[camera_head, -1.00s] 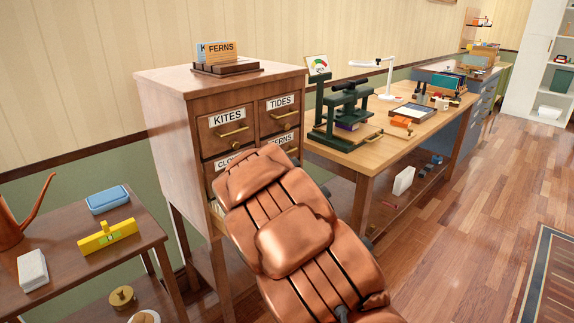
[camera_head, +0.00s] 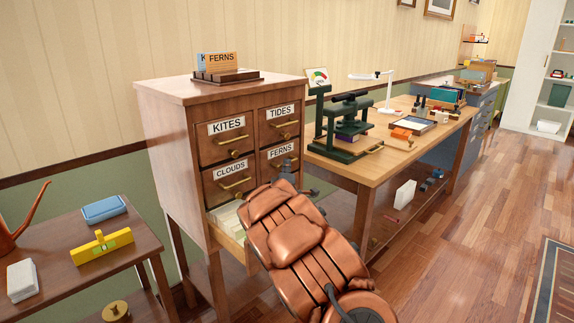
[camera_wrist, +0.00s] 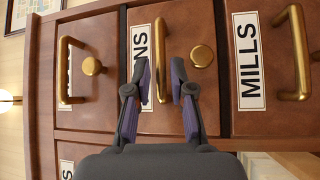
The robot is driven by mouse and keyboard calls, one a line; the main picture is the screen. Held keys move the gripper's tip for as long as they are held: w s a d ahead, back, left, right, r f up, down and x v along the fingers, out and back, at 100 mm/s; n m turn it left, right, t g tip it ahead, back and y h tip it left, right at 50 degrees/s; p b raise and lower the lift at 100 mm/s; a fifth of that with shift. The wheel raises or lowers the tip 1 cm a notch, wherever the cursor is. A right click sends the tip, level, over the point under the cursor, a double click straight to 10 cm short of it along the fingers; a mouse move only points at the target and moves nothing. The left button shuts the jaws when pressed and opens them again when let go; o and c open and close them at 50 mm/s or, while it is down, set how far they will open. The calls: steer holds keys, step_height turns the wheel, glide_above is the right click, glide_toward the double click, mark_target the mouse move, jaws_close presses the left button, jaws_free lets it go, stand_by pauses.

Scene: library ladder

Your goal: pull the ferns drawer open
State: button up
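The ferns drawer (camera_head: 280,156) is shut in the wooden cabinet, in the right column under the tides drawer. The fingers are apart, one on each side of the handle, with gaps showing. A round brass knob (camera_wrist: 202,55) is just beyond the right finger. In the head view my gripper (camera_head: 287,170) is small and dark, partly hidden by my copper arm.
Below the clouds drawer (camera_head: 231,182) a drawer (camera_head: 233,248) stands open with pale cards inside. The mills drawer (camera_wrist: 272,115) is shut beside the ferns drawer in the wrist view. A workbench (camera_head: 365,174) stands close on the right.

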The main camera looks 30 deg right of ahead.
steer(key=shift+x, duration=1.55)
jaws_close()
